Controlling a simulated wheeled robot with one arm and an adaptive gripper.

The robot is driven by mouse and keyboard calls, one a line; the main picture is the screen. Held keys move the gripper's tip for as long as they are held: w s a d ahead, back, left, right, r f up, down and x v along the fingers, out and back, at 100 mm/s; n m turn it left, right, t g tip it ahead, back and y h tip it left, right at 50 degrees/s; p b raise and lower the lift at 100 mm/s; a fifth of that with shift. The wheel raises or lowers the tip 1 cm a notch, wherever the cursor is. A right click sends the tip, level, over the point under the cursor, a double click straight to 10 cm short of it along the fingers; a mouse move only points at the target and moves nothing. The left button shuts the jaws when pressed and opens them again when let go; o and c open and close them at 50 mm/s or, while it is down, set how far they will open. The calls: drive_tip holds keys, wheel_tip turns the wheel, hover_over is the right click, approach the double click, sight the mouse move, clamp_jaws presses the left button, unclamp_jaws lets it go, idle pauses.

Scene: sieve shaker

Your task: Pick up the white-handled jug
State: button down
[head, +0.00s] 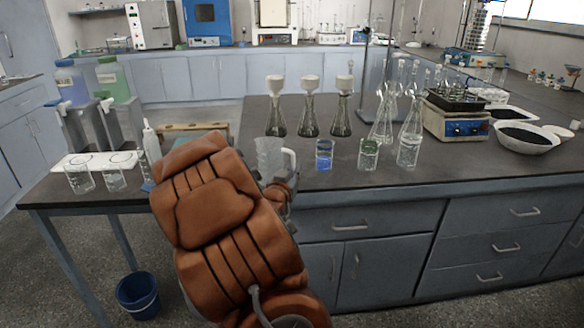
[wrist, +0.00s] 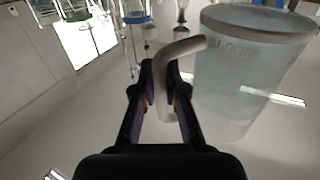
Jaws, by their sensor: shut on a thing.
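The white-handled jug (head: 268,153) is a clear, frosted vessel at the front edge of the dark bench in the head view. Its lower part is hidden behind my arm and gripper (head: 284,187). In the wrist view the jug (wrist: 245,85) fills the right side, with its rim near the top. Its white handle (wrist: 178,48) curves down between the two dark fingers of my gripper (wrist: 166,92), which is shut on it. The jug looks about upright. I cannot tell whether its base touches the bench.
Right of the jug stand a beaker with blue liquid (head: 324,156), another beaker (head: 369,154) and a flask (head: 409,148). Several funnel-topped flasks (head: 309,115) stand behind. Beakers (head: 79,177) sit on the left bench. A blue bucket (head: 138,296) is on the floor.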

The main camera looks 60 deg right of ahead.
drive_tip(key=b, duration=0.2)
drive_tip(key=shift+s+a+b, duration=0.1)
drive_tip(key=shift+a+b, duration=0.1)
drive_tip(key=shift+b, duration=0.2)
drive_tip(key=b, duration=0.2)
drive_tip(key=shift+s+a+b, duration=0.3)
drive_tip(key=shift+s+a+r+b, duration=0.25)
drive_tip(key=shift+s+a+b, duration=1)
drive_tip(key=shift+b, duration=1.45)
